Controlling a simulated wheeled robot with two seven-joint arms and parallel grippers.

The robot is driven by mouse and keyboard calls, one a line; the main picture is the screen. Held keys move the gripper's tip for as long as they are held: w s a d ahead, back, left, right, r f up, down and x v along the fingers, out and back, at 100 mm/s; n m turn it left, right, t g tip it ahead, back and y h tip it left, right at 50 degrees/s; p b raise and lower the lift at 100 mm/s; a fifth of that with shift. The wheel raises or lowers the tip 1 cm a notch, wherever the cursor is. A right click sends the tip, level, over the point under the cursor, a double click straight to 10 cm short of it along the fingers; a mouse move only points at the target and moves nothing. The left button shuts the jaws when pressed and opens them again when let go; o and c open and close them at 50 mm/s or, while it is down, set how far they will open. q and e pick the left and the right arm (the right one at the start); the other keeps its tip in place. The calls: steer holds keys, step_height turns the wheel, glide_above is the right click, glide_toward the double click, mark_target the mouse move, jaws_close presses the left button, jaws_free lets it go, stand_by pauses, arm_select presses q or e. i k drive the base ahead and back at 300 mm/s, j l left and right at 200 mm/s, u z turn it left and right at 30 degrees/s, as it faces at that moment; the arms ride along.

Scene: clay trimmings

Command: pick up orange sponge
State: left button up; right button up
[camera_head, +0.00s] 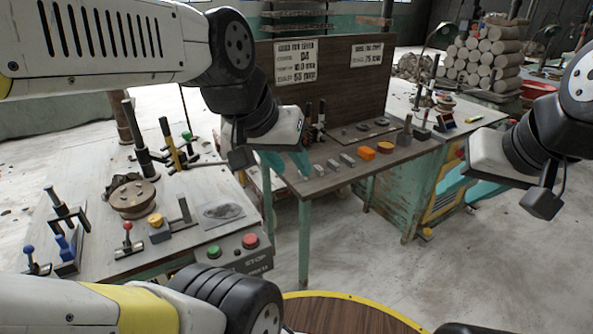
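A bright orange block (366,153), which looks like the orange sponge, lies on the dark wooden bench top in the middle of the head view. A duller orange piece (385,147) lies just to its right. My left gripper (286,162) has teal fingers that look spread and empty, at the left end of the bench, well left of the orange block. My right gripper (470,189) is far to the right of the block, in front of the green cabinet. Its teal fingers look apart and empty, partly hidden by the wrist.
Several small grey blocks (333,165) lie in a row left of the orange block. A tall brown backboard (335,80) with signs stands behind. A grey control table (100,200) with levers and buttons stands at left. A green cabinet (412,200) stands at right.

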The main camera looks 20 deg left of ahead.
mark_target(366, 153)
steer(key=i+l+u, duration=0.2)
steer(key=i+l, duration=0.6)
steer(key=i+l+u, duration=0.2)
steer(key=i+l, duration=0.7)
steer(key=l, duration=0.1)
